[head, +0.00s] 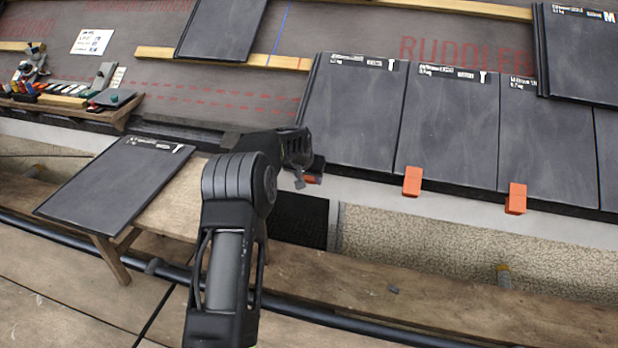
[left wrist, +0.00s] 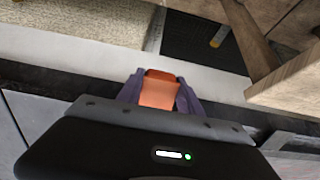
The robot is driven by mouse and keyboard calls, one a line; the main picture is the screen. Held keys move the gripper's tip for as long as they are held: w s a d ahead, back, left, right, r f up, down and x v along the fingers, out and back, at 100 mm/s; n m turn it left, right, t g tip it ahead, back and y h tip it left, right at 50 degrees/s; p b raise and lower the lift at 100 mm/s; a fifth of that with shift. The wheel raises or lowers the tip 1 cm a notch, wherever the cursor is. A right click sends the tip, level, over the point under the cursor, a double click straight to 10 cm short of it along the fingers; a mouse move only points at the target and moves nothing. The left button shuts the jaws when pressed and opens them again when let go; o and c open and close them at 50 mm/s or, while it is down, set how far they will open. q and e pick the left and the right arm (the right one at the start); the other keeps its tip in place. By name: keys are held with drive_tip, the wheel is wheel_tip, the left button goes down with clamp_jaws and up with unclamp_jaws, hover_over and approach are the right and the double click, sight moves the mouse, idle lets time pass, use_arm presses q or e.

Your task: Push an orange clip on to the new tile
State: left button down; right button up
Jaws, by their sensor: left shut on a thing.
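My left gripper (head: 306,172) is at the lower left corner of the leftmost tile (head: 350,112) in the laid row. It is shut on an orange clip (left wrist: 160,92), which sits between its two fingers in the left wrist view. Whether the clip is seated on the tile is hidden. Two more orange clips, one (head: 413,181) and another (head: 516,198), sit on the lower edge at the tile joints. My right gripper is not in view.
A loose dark tile (head: 115,183) lies on a wooden stand (head: 185,205) at the left. A tray of tools (head: 65,110) stands behind it. Another tile (head: 220,28) lies higher on the roof. Wooden planks (head: 430,290) run along the front.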

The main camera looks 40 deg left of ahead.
use_arm(q)
drive_tip(key=shift+w+a+r+p, duration=0.25)
drive_tip(key=shift+w+r+p, duration=0.25)
drive_tip(key=shift+w, duration=0.15)
idle(0.8)
drive_tip(key=c, duration=0.7)
unclamp_jaws()
drive_tip(key=shift+f, duration=0.1)
drive_tip(key=shift+s, duration=0.1)
drive_tip(key=p+v, duration=0.3)
drive_tip(key=v, duration=0.4)
idle(0.5)
